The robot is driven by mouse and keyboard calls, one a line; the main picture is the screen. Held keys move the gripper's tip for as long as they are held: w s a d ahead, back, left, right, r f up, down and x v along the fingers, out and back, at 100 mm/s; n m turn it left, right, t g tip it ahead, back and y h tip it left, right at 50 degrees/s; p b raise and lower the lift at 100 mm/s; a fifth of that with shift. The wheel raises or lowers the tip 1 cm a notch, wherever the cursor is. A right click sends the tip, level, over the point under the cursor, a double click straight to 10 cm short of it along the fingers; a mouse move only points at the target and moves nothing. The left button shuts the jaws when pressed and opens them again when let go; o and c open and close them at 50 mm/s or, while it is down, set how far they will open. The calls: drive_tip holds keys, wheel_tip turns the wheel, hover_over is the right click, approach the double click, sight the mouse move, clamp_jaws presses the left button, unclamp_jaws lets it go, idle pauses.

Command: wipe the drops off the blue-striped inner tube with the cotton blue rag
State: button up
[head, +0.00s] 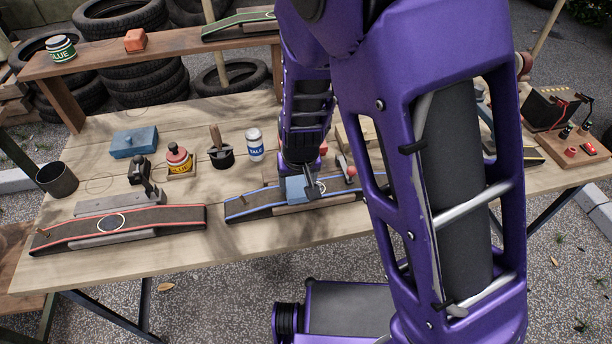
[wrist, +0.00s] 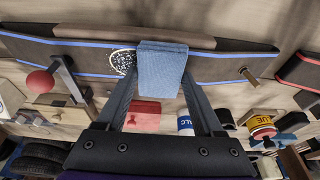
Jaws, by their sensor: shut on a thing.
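The blue-striped inner tube (head: 243,207) lies on the wooden bench, partly hidden by my arm in the head view. In the wrist view it spans the top (wrist: 215,66). A white ring on it holds small pale specks, seemingly the drops (wrist: 121,62). My gripper (head: 303,188) is shut on the folded blue rag (wrist: 162,70), which also shows in the head view (head: 295,189). The rag is over the tube and covers the ring's right edge in the wrist view. I cannot tell whether it touches the tube.
A clamp with a red knob (wrist: 40,80) stands near the ring. The talc can (head: 255,145), a brush pot (head: 220,156), a yellow glue can (head: 180,168) and a blue block (head: 134,143) stand behind. The red-striped tube (head: 170,217) lies to the left. The bench's front strip is clear.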

sight(322, 185)
drive_tip(key=shift+f, duration=0.15)
drive_tip(key=shift+d+b, duration=0.35)
drive_tip(key=shift+d, duration=0.05)
drive_tip(key=shift+w+d+b, duration=0.25)
drive_tip(key=shift+d+b, duration=0.15)
drive_tip(key=shift+d, duration=0.45)
drive_tip(key=shift+w+d+b, duration=0.3)
drive_tip(key=shift+d+b, duration=0.1)
drive_tip(key=shift+d, duration=0.45)
drive_tip(key=shift+w+d+b, duration=0.25)
drive_tip(key=shift+d+b, duration=0.15)
drive_tip(key=shift+d, duration=0.45)
drive_tip(key=shift+w+d+r, duration=0.15)
drive_tip(key=shift+d+r, duration=0.05)
drive_tip(key=shift+d, duration=0.25)
wheel_tip(322, 185, up, 6)
drive_tip(key=p, duration=0.4)
drive_tip(key=shift+p, duration=0.4)
drive_tip(key=shift+r, duration=0.15)
